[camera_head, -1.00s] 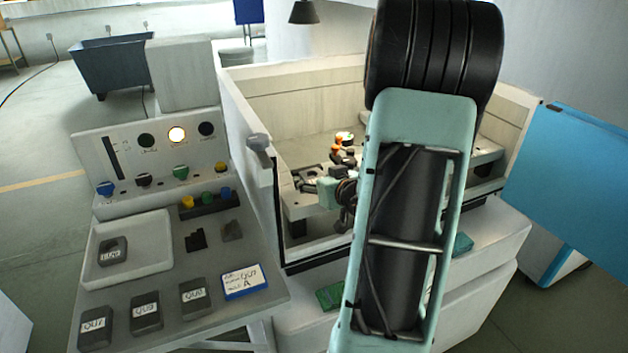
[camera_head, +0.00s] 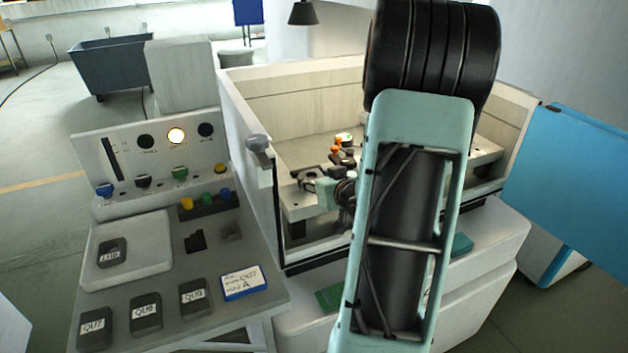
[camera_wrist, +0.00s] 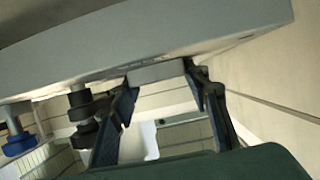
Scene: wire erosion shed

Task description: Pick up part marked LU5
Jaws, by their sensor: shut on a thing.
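My gripper (camera_wrist: 160,88) shows in the wrist view with its two dark fingers on either side of a plain grey block (camera_wrist: 157,73). It is shut on this block, just under a long grey beam. No marking shows on the block, so I cannot tell whether it reads LU5. In the head view my forearm hides much of the work area, and the gripper cannot be made out clearly among dark shapes inside the machine tank. I read no LU5 label anywhere. A dark part (camera_head: 111,253) with an unclear label lies in the pale tray (camera_head: 150,228) on the desk.
Three labelled dark parts (camera_head: 146,313) lie at the desk's front, beside a blue-edged card (camera_head: 244,283). Orange-topped fixtures (camera_head: 336,151) stand in the tank, whose pale wall (camera_head: 245,130) rises at left. A blue panel (camera_head: 570,180) stands at right. In the wrist view, knobs (camera_wrist: 80,103) hang close left.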

